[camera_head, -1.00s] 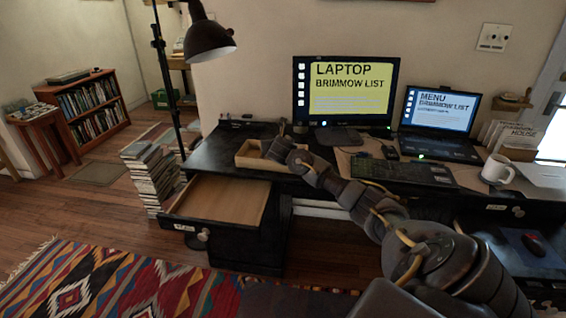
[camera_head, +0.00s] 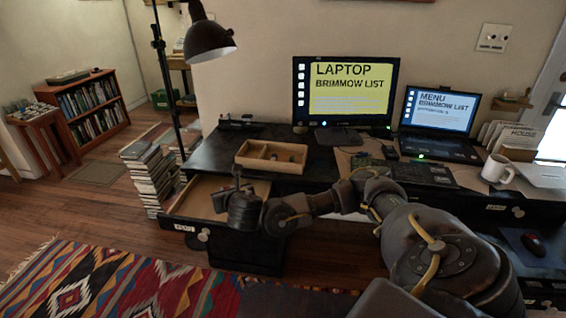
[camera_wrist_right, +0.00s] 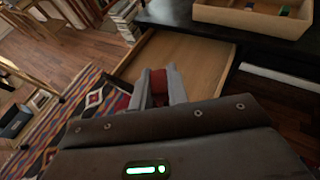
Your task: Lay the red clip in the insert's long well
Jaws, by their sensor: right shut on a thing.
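In the right wrist view, a small red piece, which I take to be the red clip (camera_wrist_right: 158,83), sits between the fingertips of my right gripper (camera_wrist_right: 159,88). The gripper is shut on it. In the head view my right gripper (camera_head: 220,200) is over the open drawer at the desk's left; the red piece cannot be made out there. A light wooden divided tray, which looks like the insert (camera_head: 262,167), stands on the desk behind the gripper. Its near wall also shows in the right wrist view (camera_wrist_right: 250,22). Small dark items lie in it. My left gripper is not in view.
The pulled-out drawer (camera_head: 190,196) has a pale, bare floor where visible. A lamp pole and a book stack (camera_head: 147,175) stand left of the desk. A monitor (camera_head: 345,92), laptop (camera_head: 437,112) and white mug (camera_head: 497,169) occupy the desk's middle and right.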

